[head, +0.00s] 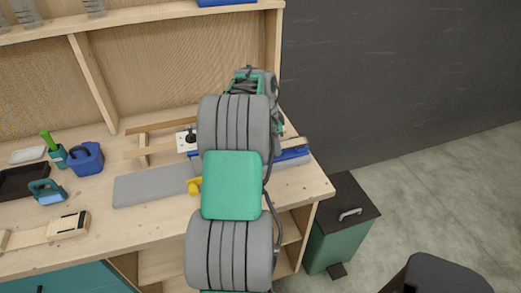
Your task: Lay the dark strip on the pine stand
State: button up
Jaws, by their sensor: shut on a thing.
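The pine stand (160,125) appears to be the pale wooden frame of rails and a crosspiece on the bench; its right part is hidden behind my arm. My gripper (279,126) shows only in part past the right side of my arm, and its fingertips are hidden. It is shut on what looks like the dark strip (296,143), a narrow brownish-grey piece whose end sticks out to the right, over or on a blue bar. I cannot tell whether the strip touches the bar.
The bench (95,225) carries a long grey slab (150,188), the blue bar (292,156), a blue can (87,158), a dark tray (20,182) and a wooden tool (68,225) at left. A shelf runs above. A green bin (340,235) stands right of the bench.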

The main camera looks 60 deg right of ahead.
aim_at(285, 145)
jog(key=shift+s+d+r+p, duration=0.15)
jog(key=shift+s+d+p, duration=0.25)
jog(key=shift+s, duration=0.3)
jog(key=shift+s+d+r, duration=0.15)
jog(key=shift+s+d, duration=0.5)
jog(key=shift+s, duration=0.05)
jog(key=shift+r+p, duration=0.2)
jog(key=shift+p, duration=0.15)
jog(key=shift+w+r, duration=0.2)
jog(key=shift+r, duration=0.25)
jog(key=shift+s+d+r+p, duration=0.15)
jog(key=shift+s+d+p, duration=0.1)
jog(key=shift+d+p, duration=0.15)
jog(key=shift+s+d+r+p, duration=0.15)
jog(key=shift+s+d+p, duration=0.4)
jog(key=shift+s+d, duration=0.65)
jog(key=shift+s+d+r+p, duration=0.1)
jog(key=shift+s+d+p, duration=0.4)
jog(key=shift+s+d, duration=0.7)
jog(key=s+d+p+v, duration=0.1)
jog(key=p+v, duration=0.5)
jog(key=v, duration=0.3)
jog(key=shift+d+r+p, duration=0.15)
jog(key=shift+r+p, duration=0.15)
jog(key=shift+r, duration=0.3)
